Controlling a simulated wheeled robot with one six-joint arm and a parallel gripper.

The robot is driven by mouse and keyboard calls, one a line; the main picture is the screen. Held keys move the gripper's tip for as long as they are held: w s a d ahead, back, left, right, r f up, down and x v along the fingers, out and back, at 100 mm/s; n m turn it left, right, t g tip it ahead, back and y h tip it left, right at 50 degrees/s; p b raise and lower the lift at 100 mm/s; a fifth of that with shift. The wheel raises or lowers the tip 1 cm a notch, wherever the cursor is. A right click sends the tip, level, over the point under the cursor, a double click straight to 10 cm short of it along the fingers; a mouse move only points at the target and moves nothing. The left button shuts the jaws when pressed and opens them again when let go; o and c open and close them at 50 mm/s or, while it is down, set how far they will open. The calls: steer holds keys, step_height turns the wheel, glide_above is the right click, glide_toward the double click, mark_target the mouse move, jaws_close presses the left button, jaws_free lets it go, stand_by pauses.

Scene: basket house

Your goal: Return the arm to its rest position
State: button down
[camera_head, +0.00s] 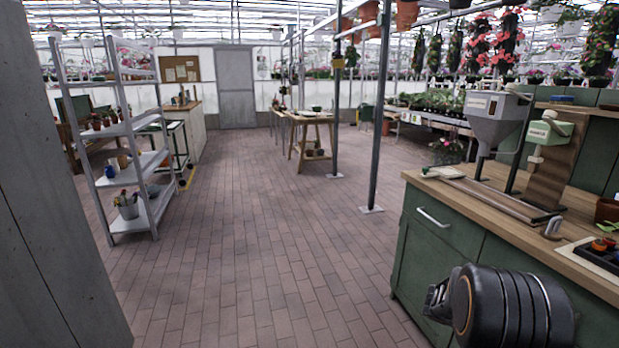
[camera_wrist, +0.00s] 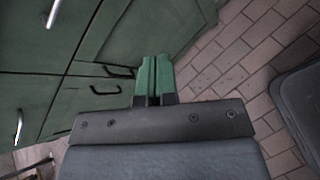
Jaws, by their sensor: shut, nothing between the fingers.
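My gripper (camera_wrist: 152,80) shows in the wrist view with its two green fingers together and nothing between them. It is in front of the green cabinet (camera_wrist: 75,60), over the brick floor, and looks apart from the cabinet. In the head view my arm, dark and rounded, is at the lower right in front of the same green cabinet (camera_head: 432,257). The fingertips are hidden in the head view.
The cabinet's wooden worktop (camera_head: 460,208) carries a grey hopper machine (camera_head: 492,115), a pale green device (camera_head: 550,128) and a dark tray (camera_head: 600,255). A metal shelf (camera_head: 140,135) stands left. Posts (camera_head: 378,120) stand mid-room. The brick floor (camera_head: 235,225) between is clear.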

steer(key=s+a+r+m+t+y+p, duration=0.1)
steer(key=s+a+r+m+y+p, duration=0.2)
steer(key=a+r+p, duration=0.3)
steer(key=s+a+r+m+t+y+p, duration=0.2)
steer(key=s+a+r+m+y+p, duration=0.2)
steer(key=a+r, duration=1)
steer(key=s+a+r+m+t+y+p, duration=0.1)
steer(key=s+a+r+m+y+p, duration=0.3)
steer(key=a+r+p, duration=0.5)
steer(key=shift+s+a+r+t+y, duration=0.3)
steer(key=shift+s+a+r+t, duration=0.15)
steer(key=shift+a, duration=0.55)
steer(key=shift+w+d+m, duration=0.1)
steer(key=shift+d+m, duration=0.05)
steer(key=shift+m, duration=0.15)
